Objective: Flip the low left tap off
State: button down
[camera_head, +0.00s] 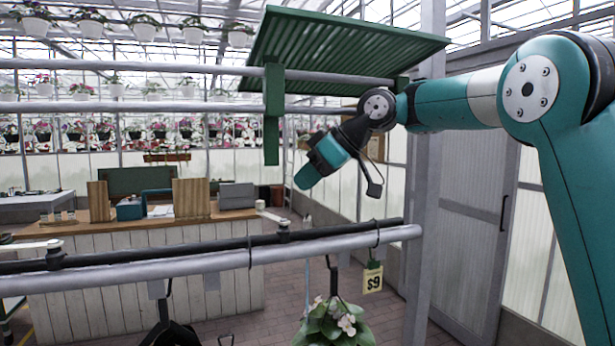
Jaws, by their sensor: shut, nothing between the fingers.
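A low black pipe (180,252) runs across the front and carries two taps. The left tap (54,256) is at the far left, with a pale flat lever (28,246) pointing left along the pipe. The right tap (283,232) sits further along, with a pale lever angled back and left. My gripper (303,181) is shut and empty. It hangs in the air above the pipe, nearer the right tap and well to the right of the left tap, pointing down and left. Its fingertips are small and hard to make out.
A grey rail (150,270) runs just in front of the pipe, with a flowering plant (335,322) and a $9 tag (373,279) hanging from it. Higher rails (150,107) and a green slatted panel (345,50) are above. A counter (140,225) stands behind.

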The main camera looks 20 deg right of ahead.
jog(key=s+a+f+m+g+h+b, duration=0.1)
jog(key=s+a+f+g+b, duration=0.2)
jog(key=s+f, duration=0.45)
jog(key=s+a+f+m+b, duration=0.1)
jog(key=s+a+f+b, duration=0.1)
jog(key=s+a+f, duration=0.6)
jog(key=s+d+f+g+h+b, duration=0.1)
jog(key=s+d+f, duration=0.1)
jog(key=s+f, duration=0.3)
jog(key=s+d+f+m+g+h+b, duration=0.1)
jog(key=s+f, duration=0.5)
jog(key=s, duration=0.6)
jog(key=shift+s+d+f+g+b, duration=0.2)
jog(key=shift+s+d+g+b, duration=0.1)
jog(key=shift+d+b, duration=0.2)
jog(key=shift+a, duration=0.15)
